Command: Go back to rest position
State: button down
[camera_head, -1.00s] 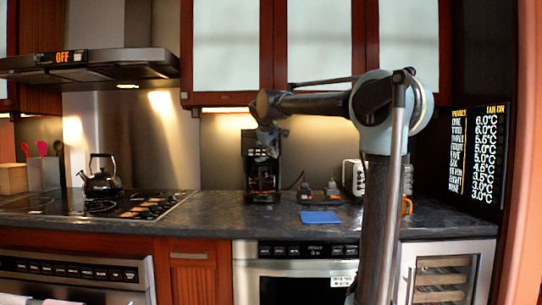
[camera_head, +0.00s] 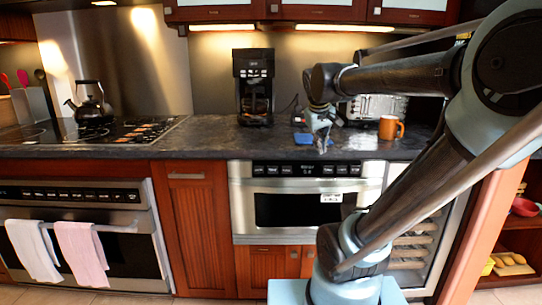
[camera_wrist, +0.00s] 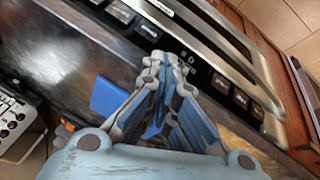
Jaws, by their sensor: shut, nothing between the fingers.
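My gripper (camera_head: 321,143) hangs from my arm above the front edge of the dark countertop (camera_head: 100,150), in front of the toaster. It points down and its fingers are together with nothing between them. In the wrist view my gripper (camera_wrist: 165,62) shows with its fingertips meeting, over the edge near the microwave drawer's control panel. The microwave drawer (camera_head: 290,208) is built in below the counter and looks closed.
A blue cloth or pad (camera_head: 303,138) lies on the counter. An orange mug (camera_head: 389,128), a toaster (camera_head: 372,107) and a coffee maker (camera_head: 254,85) stand there. A black kettle (camera_head: 90,103) is on the stove. Towels (camera_head: 82,257) hang from the oven handle.

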jog(key=s+d+f+m+g+y, duration=0.1)
jog(key=s+d+f+m+g, duration=0.1)
jog(key=s+f, duration=1.6)
jog(key=shift+s+f+m+y, duration=0.15)
jog(key=shift+f+m+y, duration=0.25)
jog(key=shift+f+m, duration=0.4)
jog(key=shift+w+f, duration=0.15)
jog(key=shift+w, duration=0.35)
